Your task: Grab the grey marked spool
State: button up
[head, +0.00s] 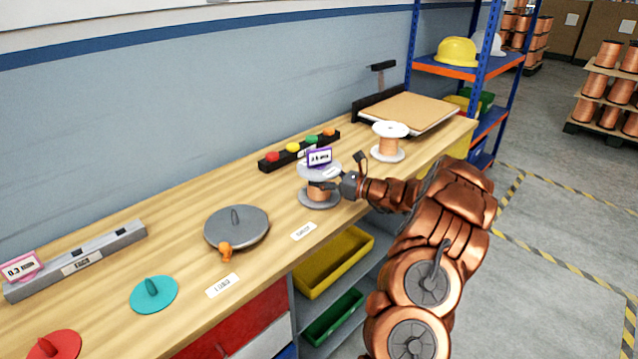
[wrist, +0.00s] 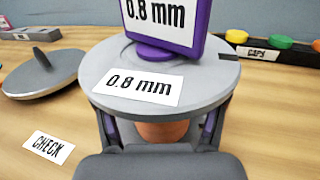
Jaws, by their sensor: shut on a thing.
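The grey spool (head: 318,196) with copper winding stands upright on the wooden bench, near its front edge. In the wrist view its grey top flange (wrist: 200,75) carries a white label reading "0.8 mm" (wrist: 138,86). My gripper (head: 328,189) reaches it from the right. In the wrist view its fingers (wrist: 165,132) sit on both sides of the copper core, below the top flange, shut on the spool. The fingertips are hidden under the flange. A purple-framed "0.8 mm" sign (wrist: 160,25) stands at the flange's far side.
A white-flanged copper spool (head: 388,142) stands to the right. A black bar with coloured buttons (head: 300,150) lies behind. A grey disc (head: 236,228) with an orange knob, a teal disc (head: 154,294) and a red disc (head: 54,345) lie left. A cardboard-coloured board (head: 408,111) is at the far end.

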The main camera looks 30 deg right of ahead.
jog(key=c, duration=0.6)
jog(key=shift+r, duration=0.1)
